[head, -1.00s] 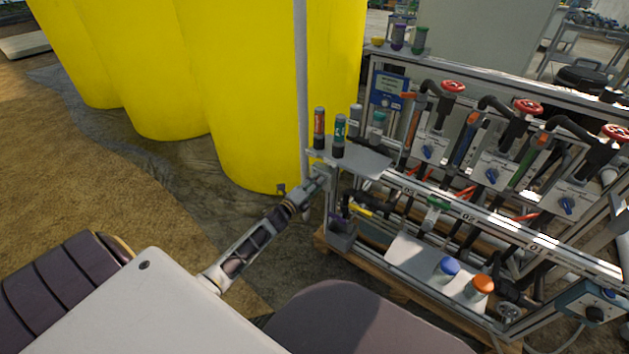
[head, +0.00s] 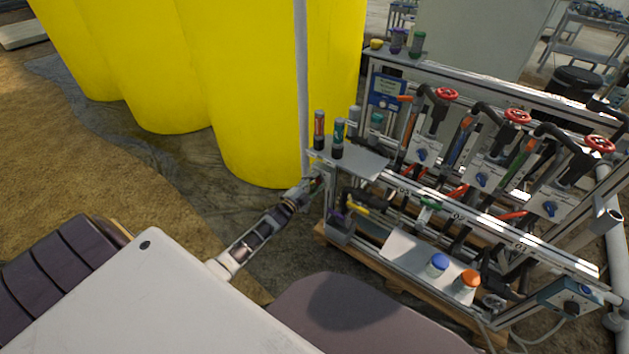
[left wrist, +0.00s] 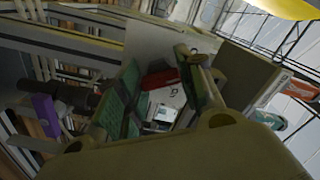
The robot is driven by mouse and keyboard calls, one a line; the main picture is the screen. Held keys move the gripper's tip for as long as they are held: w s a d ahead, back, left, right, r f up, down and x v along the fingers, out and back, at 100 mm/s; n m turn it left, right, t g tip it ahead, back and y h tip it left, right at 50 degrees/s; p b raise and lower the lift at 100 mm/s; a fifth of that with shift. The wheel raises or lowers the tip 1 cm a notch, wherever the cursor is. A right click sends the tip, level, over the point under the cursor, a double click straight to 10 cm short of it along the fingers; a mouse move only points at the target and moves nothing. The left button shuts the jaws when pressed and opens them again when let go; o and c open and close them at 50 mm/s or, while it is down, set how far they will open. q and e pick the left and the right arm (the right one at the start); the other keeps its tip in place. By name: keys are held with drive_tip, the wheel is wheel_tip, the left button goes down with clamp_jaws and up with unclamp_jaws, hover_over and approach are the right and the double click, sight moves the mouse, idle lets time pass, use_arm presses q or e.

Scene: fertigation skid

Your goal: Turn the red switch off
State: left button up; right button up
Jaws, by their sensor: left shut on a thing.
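The red switch (left wrist: 160,78) shows in the left wrist view between the two green-padded fingers of my left gripper (left wrist: 160,92), beside a pale labelled face. The fingers are shut on it. In the head view, my left gripper (head: 317,182) is at the left end of the skid, just below the small grey shelf. There the switch is hidden by the gripper and the frame, and its position cannot be read clearly. My right gripper is not in view.
The shelf (head: 352,160) above the gripper carries several upright bottles. Large yellow tanks (head: 255,90) and a thin grey pole (head: 302,85) stand behind. Red valve wheels (head: 517,116) line the skid. A lower tray (head: 405,250) holds blue-capped and orange-capped jars. Open ground lies left.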

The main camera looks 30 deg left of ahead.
use_arm(q)
drive_tip(key=shift+n+p, duration=0.55)
drive_tip(key=shift+n, duration=0.75)
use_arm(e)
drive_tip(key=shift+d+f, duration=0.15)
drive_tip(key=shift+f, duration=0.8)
use_arm(q)
drive_tip(key=shift+f, duration=0.1)
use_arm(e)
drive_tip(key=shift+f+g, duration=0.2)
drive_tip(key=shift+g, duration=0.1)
use_arm(q)
drive_tip(key=o, duration=1)
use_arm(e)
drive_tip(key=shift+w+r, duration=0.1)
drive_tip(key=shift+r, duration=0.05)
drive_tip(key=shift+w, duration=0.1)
use_arm(q)
drive_tip(key=shift+s, duration=0.2)
drive_tip(key=shift+s+a, duration=0.15)
drive_tip(key=shift+s, duration=1.8)
drive_tip(key=shift+s+a, duration=0.2)
drive_tip(key=shift+s, duration=1.7)
drive_tip(key=shift+s+a, duration=0.15)
drive_tip(key=shift+s, duration=1.8)
